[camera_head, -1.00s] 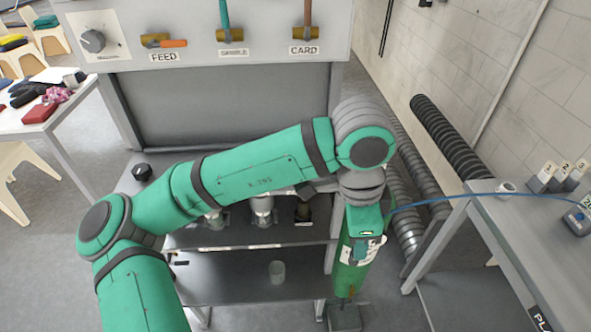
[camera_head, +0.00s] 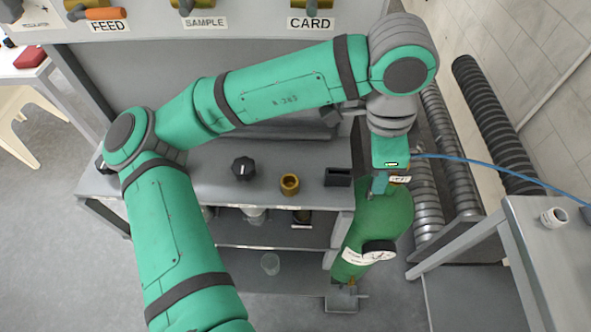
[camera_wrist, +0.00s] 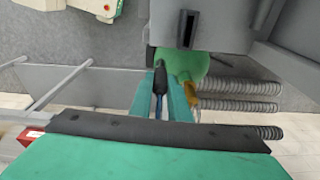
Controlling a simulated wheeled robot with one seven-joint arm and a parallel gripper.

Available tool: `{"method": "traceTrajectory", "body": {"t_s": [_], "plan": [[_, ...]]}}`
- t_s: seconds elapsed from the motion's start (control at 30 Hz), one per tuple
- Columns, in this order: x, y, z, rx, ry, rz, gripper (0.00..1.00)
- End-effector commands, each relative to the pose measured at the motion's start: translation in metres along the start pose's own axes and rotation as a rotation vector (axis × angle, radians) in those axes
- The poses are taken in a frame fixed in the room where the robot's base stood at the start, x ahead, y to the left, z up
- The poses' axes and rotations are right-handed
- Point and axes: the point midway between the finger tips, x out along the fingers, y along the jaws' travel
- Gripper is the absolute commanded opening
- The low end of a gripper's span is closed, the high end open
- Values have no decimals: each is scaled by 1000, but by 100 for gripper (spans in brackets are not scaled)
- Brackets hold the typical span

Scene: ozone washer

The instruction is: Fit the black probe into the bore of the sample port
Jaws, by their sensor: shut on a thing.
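My gripper (camera_head: 381,184) is shut on the black probe (camera_wrist: 160,78), which shows between the two teal fingers in the wrist view. A blue cable (camera_head: 480,164) runs right from the gripper area in the head view. In the head view the gripper hides most of the probe. A brass collar with a round opening (camera_head: 290,184) stands on the grey bench, left of the gripper and apart from it; it looks like the sample port. The SAMPLE label (camera_head: 205,22) is on the panel above, beside brass fittings.
A black knob (camera_head: 243,168) and a black slotted block (camera_head: 337,177) flank the collar. A green tank (camera_head: 385,228) with a black dial stands right of the bench, below my gripper. Ribbed ducts (camera_head: 495,125) and a side table (camera_head: 550,235) lie to the right.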

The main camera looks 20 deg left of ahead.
Motion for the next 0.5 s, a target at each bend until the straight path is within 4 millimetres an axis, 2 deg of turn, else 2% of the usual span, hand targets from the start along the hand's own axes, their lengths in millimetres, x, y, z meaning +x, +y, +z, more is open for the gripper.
{"method": "traceTrajectory", "body": {"t_s": [0.17, 0.3, 0.5], "plan": [[-36, 14, 17, -208, 5, -32, 0], [-72, 37, 35, -459, 9, -65, 0], [-113, 76, 60, -818, 6, -117, 0]]}}
